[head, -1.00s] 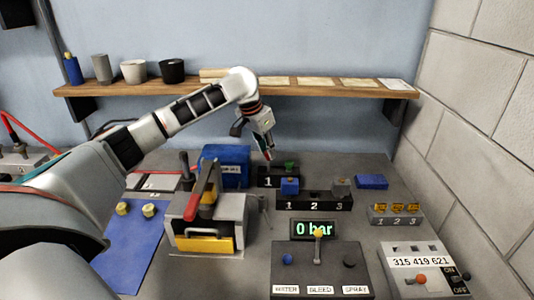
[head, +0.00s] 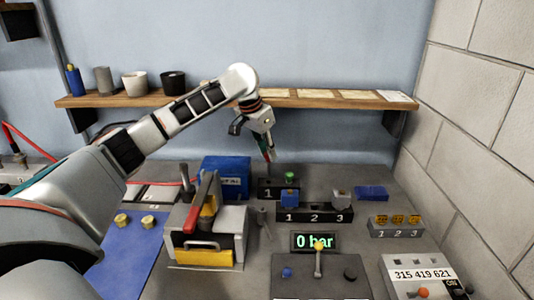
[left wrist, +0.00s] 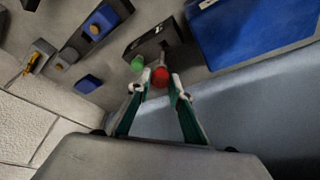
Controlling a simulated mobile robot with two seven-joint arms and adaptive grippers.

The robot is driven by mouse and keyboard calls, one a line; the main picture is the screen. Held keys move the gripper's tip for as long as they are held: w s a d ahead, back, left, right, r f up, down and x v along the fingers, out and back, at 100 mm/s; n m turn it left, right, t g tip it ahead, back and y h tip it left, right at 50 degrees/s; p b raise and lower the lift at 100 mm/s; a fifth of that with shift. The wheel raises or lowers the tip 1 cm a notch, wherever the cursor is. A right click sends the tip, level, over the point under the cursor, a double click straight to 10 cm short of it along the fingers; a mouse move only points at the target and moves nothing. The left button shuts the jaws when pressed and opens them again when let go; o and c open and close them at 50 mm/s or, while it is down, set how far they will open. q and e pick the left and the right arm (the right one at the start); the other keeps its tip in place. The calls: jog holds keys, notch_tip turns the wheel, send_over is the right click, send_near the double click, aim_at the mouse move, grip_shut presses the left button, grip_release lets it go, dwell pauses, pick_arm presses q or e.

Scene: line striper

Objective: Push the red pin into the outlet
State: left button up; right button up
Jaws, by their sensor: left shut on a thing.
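My left gripper (head: 268,160) hangs above the small black block marked 1 (head: 267,193) at the back of the bench. In the left wrist view my left gripper (left wrist: 158,88) is shut on the red pin (left wrist: 160,77), whose round red head lies between the fingertips. A grey metal part shows just beyond the head, toward the black block (left wrist: 150,45). A green knob (head: 289,177) is on the block's right part; it also shows in the left wrist view (left wrist: 137,63). I cannot tell which opening is the outlet. My right gripper is not in view.
A black block marked 1, 2, 3 (head: 314,216) stands in front, with a blue piece (head: 290,198) on it. A blue box (head: 223,176) and a grey machine with a red lever (head: 203,200) stand left.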

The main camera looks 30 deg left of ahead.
pick_arm(q)
jog(key=s+d+r, duration=0.2)
jog(key=s+d, duration=0.1)
jog(key=s, duration=0.3)
jog(key=s+d+r, duration=0.2)
jog(key=s+d, duration=0.1)
jog(key=s, duration=0.3)
notch_tip(320, 180, down, 6)
jog(key=shift+a, duration=0.25)
dwell(0.3)
jog(key=shift+f, duration=3.05)
dwell(2.3)
jog(key=o, duration=1.4)
